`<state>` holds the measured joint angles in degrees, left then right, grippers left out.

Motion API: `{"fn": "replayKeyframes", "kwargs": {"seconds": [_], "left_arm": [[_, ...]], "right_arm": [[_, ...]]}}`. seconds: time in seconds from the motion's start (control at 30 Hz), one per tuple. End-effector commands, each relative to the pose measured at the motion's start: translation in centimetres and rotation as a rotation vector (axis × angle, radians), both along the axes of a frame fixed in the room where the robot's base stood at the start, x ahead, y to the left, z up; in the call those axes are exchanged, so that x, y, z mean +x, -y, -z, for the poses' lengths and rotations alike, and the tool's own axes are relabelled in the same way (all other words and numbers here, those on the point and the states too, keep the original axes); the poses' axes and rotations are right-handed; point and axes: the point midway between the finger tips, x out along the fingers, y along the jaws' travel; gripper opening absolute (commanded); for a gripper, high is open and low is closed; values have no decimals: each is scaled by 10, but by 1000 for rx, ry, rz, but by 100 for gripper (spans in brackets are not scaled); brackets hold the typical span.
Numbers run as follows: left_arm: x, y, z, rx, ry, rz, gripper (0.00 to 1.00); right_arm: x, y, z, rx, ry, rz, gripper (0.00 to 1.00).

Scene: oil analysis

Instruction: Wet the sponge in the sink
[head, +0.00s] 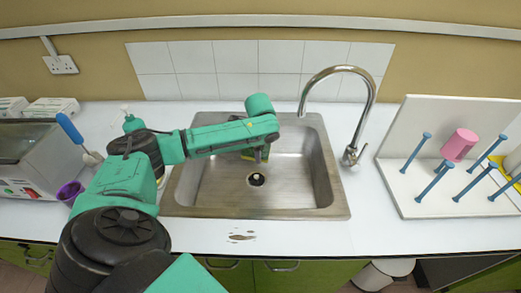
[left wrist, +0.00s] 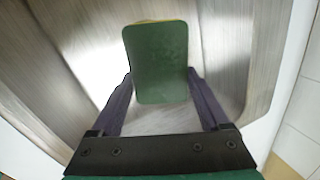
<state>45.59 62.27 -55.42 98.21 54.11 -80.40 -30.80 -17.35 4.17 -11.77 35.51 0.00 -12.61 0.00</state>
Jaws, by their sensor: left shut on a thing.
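My left gripper (head: 258,153) reaches down into the back part of the steel sink (head: 200,190). In the left wrist view my left gripper (left wrist: 160,100) is shut on the sponge (left wrist: 158,65), its two fingers on either side of it. The sponge has a dark green face and a thin yellow edge. It is held above the basin floor, and I cannot tell how wet it is. In the head view the sponge is mostly hidden by the gripper. The chrome tap (head: 368,95) arches over the sink's right back side, with no water stream visible. My right gripper is not in view.
A drain (head: 256,179) is in the basin floor. A white drying rack (head: 400,190) with blue pegs and a pink cup (head: 459,145) stands on the right. A purple cup (head: 69,192) and a grey machine (head: 40,155) are at the left. Dark stains mark the front counter.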

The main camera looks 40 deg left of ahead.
Motion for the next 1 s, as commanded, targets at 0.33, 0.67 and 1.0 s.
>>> {"fn": "replayKeyframes", "kwargs": {"seconds": [0.33, 0.67, 1.0], "left_arm": [[-1, 0, 44, 1, -2, -2, 35], [-1, 0, 86, -2, -2, -1, 35], [-1, 0, 129, 0, -2, -1, 35]], "right_arm": [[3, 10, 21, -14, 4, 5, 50], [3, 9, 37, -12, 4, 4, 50], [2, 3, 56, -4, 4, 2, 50]]}}
